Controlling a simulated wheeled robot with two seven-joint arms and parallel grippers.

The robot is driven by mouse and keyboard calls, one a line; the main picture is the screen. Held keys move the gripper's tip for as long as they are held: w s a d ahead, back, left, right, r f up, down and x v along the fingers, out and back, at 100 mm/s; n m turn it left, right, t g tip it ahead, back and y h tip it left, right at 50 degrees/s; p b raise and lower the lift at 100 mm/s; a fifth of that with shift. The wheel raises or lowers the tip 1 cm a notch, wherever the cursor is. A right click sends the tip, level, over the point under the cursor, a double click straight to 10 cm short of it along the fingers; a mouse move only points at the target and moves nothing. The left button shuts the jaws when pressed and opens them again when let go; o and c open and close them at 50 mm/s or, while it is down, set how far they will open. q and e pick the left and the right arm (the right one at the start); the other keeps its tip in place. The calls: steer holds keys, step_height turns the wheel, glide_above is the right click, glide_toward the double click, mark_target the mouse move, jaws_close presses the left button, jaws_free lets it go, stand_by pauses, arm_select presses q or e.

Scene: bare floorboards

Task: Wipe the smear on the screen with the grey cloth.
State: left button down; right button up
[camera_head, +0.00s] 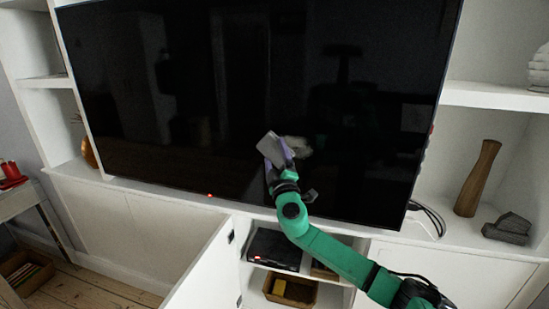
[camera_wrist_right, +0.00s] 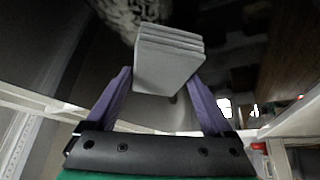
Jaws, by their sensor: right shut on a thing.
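My right gripper (camera_head: 277,157) is shut on the grey cloth (camera_head: 268,147), a folded, layered pad held in front of the lower middle of the dark screen (camera_head: 150,110). In the right wrist view the cloth (camera_wrist_right: 168,65) sits between the purple fingers of my right gripper (camera_wrist_right: 160,82). The whitish smear (camera_head: 301,146) shows on the screen just right of the cloth. In the right wrist view the mottled smear (camera_wrist_right: 130,12) lies just beyond the cloth, partly hidden by it. I cannot tell whether the cloth touches the screen. My left gripper is out of view.
The screen stands on a white cabinet with an open door (camera_head: 203,272) below. Inside are a black box (camera_head: 274,250) and a basket (camera_head: 291,292). A wooden vase (camera_head: 477,178), a dark stone piece (camera_head: 508,229) and cables (camera_head: 428,217) are at the right. Red items (camera_head: 10,172) lie at the left.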

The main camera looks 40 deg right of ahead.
steer(key=shift+w+d+b, duration=0.5)
steer(key=shift+d+b, duration=0.3)
stand_by(0.4)
